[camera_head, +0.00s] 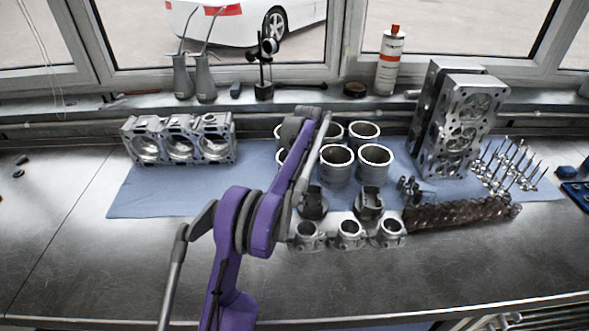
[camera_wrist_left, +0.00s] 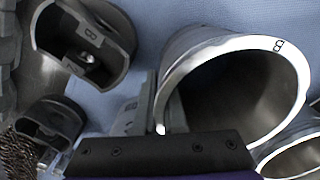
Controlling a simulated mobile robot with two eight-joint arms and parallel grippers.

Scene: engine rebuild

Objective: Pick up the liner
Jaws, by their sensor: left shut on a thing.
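Several silver cylinder liners (camera_head: 337,167) stand upright on the blue mat in the head view. My purple left arm reaches in front of the left ones and partly hides them. In the left wrist view a large open liner (camera_wrist_left: 172,80) with a bright rim and a small mark on it fills the right side. My left gripper (camera_wrist_left: 150,112) is shut on this liner's wall, at the rim's left side. In the head view my left fingertips are hidden behind the arm, so I cannot tell which liner is held. My right gripper is not in view.
Another liner (camera_wrist_left: 296,155) is close at lower right. The front bench is clear.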

